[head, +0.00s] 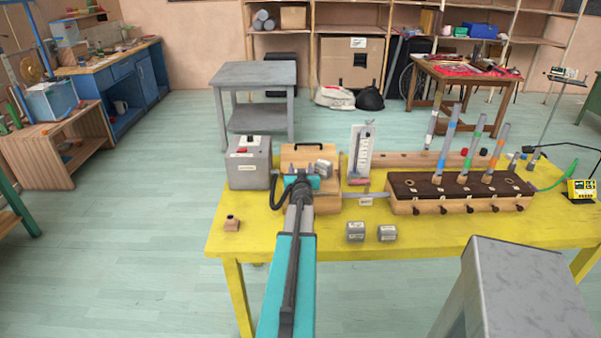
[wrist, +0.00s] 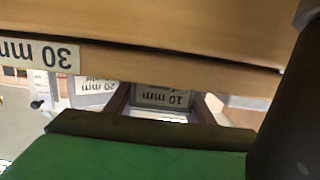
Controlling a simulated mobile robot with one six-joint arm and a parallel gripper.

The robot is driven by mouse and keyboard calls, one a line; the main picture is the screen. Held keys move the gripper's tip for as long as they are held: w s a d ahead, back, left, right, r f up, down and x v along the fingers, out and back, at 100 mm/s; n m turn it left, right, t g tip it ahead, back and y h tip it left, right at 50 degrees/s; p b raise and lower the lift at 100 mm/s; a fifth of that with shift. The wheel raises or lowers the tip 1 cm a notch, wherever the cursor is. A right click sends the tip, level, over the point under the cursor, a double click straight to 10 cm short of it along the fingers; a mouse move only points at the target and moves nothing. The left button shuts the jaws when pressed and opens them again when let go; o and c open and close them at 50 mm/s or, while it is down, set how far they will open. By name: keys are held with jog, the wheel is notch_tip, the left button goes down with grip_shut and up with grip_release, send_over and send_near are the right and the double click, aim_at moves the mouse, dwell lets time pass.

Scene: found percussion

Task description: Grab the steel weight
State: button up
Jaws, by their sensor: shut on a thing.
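A small grey block (head: 323,168), which looks like the steel weight, shows at the tip of my gripper (head: 303,172) in the head view. It is over the light wooden box (head: 328,199) on the yellow table (head: 270,244). My gripper is shut on it, though the contact is partly hidden and I cannot tell whether the weight is lifted. In the wrist view, wood with a "30 mm" label (wrist: 40,53) fills the top. A grey face labelled "10 mm" (wrist: 163,97) shows between dark finger-like parts.
A grey control box (head: 248,165) stands left of the wooden box. A white gauge (head: 361,153) and a dark-topped rack with coloured tubes (head: 455,188) are to the right. Two small grey labelled blocks (head: 356,231) (head: 387,233) lie near the front edge. The front left of the table is mostly clear.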

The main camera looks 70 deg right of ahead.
jog(key=shift+r+p, duration=1.65)
jog(key=shift+r, duration=0.35)
jog(key=s+f+p+v, duration=0.1)
jog(key=p+v, duration=0.2)
jog(key=v, duration=1)
jog(key=shift+s, duration=0.35)
jog(key=shift+s+a+r+p, duration=0.1)
jog(key=shift+a+p, duration=0.25)
jog(key=shift+p, duration=0.9)
jog(key=a+p, duration=0.1)
jog(key=p, duration=0.3)
jog(key=shift+s+a, duration=0.1)
jog(key=shift+s, duration=0.3)
jog(key=shift+s+a, duration=0.1)
